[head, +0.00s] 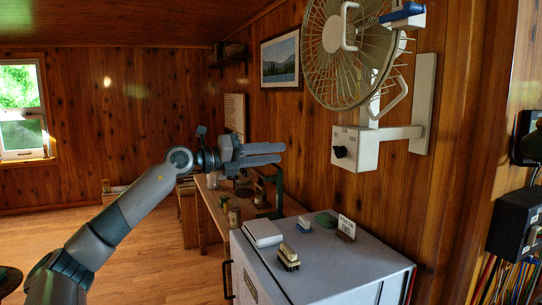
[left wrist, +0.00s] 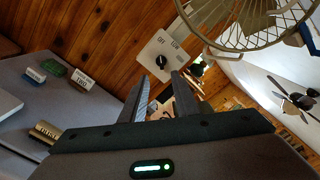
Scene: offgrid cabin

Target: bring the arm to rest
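My left arm (head: 130,210) comes in from the left, and its gripper (head: 281,153) points right, held in the air near the wood wall above the workbench and the far end of the grey cabinet. In the left wrist view the two dark fingers of this gripper (left wrist: 160,92) stand apart with a gap between them. Nothing is held between them. My right gripper is in neither view.
A grey-topped cabinet (head: 345,268) bears a white box (head: 263,232), a brush (head: 288,257), a green item (head: 325,219) and a small sign (head: 346,227). A caged fan (head: 345,50) and its control box (head: 355,148) are on the wall. Open floor (head: 150,265) lies left.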

